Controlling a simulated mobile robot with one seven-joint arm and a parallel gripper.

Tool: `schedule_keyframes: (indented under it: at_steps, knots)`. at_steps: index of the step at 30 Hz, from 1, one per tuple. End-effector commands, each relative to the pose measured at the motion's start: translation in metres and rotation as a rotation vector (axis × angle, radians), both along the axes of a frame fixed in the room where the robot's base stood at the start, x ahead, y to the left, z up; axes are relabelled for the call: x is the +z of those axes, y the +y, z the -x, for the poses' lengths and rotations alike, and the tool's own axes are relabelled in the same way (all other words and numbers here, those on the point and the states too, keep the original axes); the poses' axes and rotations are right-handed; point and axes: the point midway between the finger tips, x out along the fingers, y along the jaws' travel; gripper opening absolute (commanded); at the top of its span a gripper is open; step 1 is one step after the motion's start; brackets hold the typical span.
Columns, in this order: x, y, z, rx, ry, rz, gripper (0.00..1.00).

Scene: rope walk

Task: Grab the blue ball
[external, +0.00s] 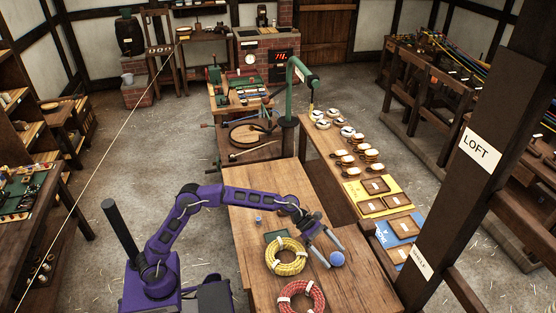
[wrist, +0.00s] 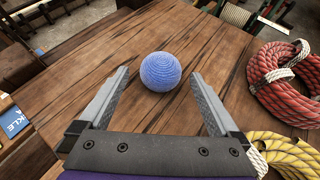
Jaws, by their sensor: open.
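The blue ball (external: 337,259) rests on the wooden table (external: 350,285), right of the rope coils in the external view. In the wrist view the ball (wrist: 160,72) is round with a wound, cord-like surface and lies just beyond my fingertips, near the middle between them. My gripper (external: 319,251) is open and empty, with its fingers spread wide. The fingers also show in the wrist view (wrist: 160,78), one on each side of the ball. I see no contact between the fingers and the ball.
A yellow rope coil (external: 285,256) and a red rope coil (external: 301,296) lie on the table close to my gripper. A dark flat piece (external: 277,237) and a small bluish item (external: 258,220) lie behind the yellow coil. The table's far part is clear. A dark post (external: 470,150) stands at right.

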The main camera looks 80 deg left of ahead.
Motion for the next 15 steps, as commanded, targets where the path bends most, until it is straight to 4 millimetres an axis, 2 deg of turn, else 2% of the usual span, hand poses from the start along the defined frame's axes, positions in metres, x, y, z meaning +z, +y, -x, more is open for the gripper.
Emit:
schedule_keyframes:
  at_steps: [4, 11, 15]
  knots:
    - [-0.0074, -0.0105, -0.0061, -0.001, 0.0, 0.0, 0.98]
    - [-0.0076, -0.0113, -0.0067, 0.0, 0.0, 0.0, 0.98]
    - [-0.0076, -0.011, -0.0066, 0.0, 0.0, 0.0, 0.75]
